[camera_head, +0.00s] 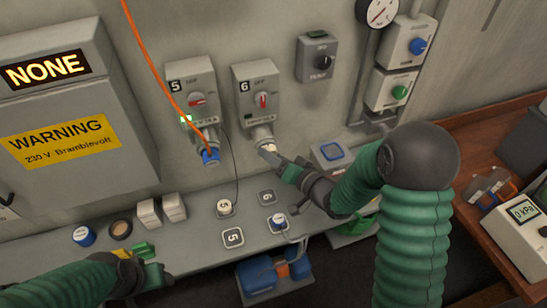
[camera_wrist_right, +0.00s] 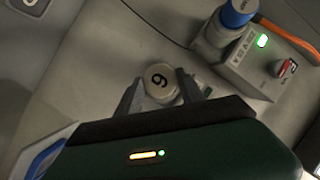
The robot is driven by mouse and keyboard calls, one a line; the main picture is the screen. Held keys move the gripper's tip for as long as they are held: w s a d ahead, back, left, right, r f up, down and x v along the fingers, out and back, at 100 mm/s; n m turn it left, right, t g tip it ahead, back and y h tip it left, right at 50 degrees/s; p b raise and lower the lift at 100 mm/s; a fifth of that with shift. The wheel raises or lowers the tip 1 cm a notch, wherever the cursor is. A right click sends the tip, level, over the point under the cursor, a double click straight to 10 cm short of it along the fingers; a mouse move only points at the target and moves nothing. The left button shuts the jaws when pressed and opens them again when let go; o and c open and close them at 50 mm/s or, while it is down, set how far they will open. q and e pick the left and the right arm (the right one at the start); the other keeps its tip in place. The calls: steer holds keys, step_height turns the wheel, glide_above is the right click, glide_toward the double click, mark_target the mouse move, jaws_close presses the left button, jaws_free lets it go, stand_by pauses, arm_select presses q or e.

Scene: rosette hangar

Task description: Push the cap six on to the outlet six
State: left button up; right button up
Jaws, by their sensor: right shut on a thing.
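Outlet six (camera_head: 254,82) is a grey wall box marked 6, with a red switch and a short spout (camera_head: 262,134) angled downward. My right gripper (camera_head: 270,152) is at the spout's lower end. The spout is hidden behind the cap in the wrist view. My left gripper (camera_head: 146,264) is low at the left, over the ledge; its jaw opening is unclear.
Outlet five (camera_head: 190,82) stands close left, with a blue plug (camera_head: 210,156) and orange cable. Cap five (camera_head: 224,207) lies on the ledge (camera_head: 190,235) near number plates. A blue-topped box (camera_head: 331,153) is right.

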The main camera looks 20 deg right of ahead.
steer(key=shift+w, duration=0.1)
steer(key=o, duration=1.3)
steer(key=shift+o, duration=0.2)
steer(key=p+v, duration=1.3)
steer(key=v, duration=0.4)
steer(key=shift+w+f, duration=0.1)
steer(key=shift+w, duration=0.15)
